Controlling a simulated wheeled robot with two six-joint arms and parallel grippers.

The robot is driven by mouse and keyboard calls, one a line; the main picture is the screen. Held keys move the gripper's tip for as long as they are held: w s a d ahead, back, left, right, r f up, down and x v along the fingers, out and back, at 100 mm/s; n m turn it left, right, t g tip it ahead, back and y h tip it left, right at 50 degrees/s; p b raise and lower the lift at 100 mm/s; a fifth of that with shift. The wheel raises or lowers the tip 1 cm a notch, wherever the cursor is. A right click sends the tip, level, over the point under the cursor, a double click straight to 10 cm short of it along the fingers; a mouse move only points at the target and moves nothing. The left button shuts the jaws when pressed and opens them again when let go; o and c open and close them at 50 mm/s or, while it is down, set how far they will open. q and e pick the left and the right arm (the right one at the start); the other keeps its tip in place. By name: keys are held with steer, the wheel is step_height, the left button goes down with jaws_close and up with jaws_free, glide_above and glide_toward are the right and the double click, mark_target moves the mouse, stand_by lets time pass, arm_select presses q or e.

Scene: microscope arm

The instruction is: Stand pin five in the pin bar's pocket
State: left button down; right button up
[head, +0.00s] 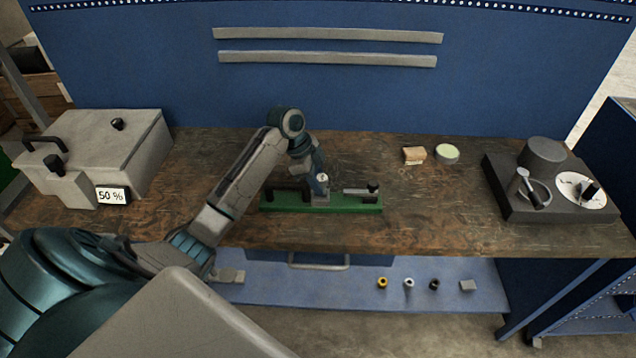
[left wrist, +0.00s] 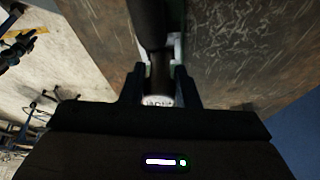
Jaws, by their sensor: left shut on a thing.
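The green pin bar (head: 345,207) lies on the wooden bench near its front edge. A dark piece (head: 290,193) lies along its left part and a grey piece with a black knob (head: 360,191) along its right part. My left gripper (head: 320,188) is at the middle of the bar, shut on a pin (head: 323,178) with a pale round top. In the left wrist view the pin's marked pale end (left wrist: 158,100) shows between the fingers (left wrist: 158,85). The marking is too small to read surely. The pin's lower end and the pocket are hidden. My right gripper is out of view.
A grey box (head: 100,140) with a "50 %" display stands at the left. A tan block (head: 414,155) and a round pale-green-topped tin (head: 447,153) lie behind the bar to the right. A dark instrument (head: 510,190) stands far right. Small parts lie on the blue lower shelf (head: 330,288).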

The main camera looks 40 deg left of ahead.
arm_select(q)
steer(key=shift+s+d+f+p, duration=0.1)
steer(key=shift+f+p, duration=0.2)
steer(key=shift+f, duration=0.65)
steer(key=c, duration=1.1)
jaws_free()
steer(key=shift+f, duration=0.1)
steer(key=b+v, duration=0.3)
steer(key=v, duration=0.8)
steer(key=shift+b, duration=0.3)
steer(key=shift+a+r, duration=0.3)
steer(key=shift+r, duration=0.3)
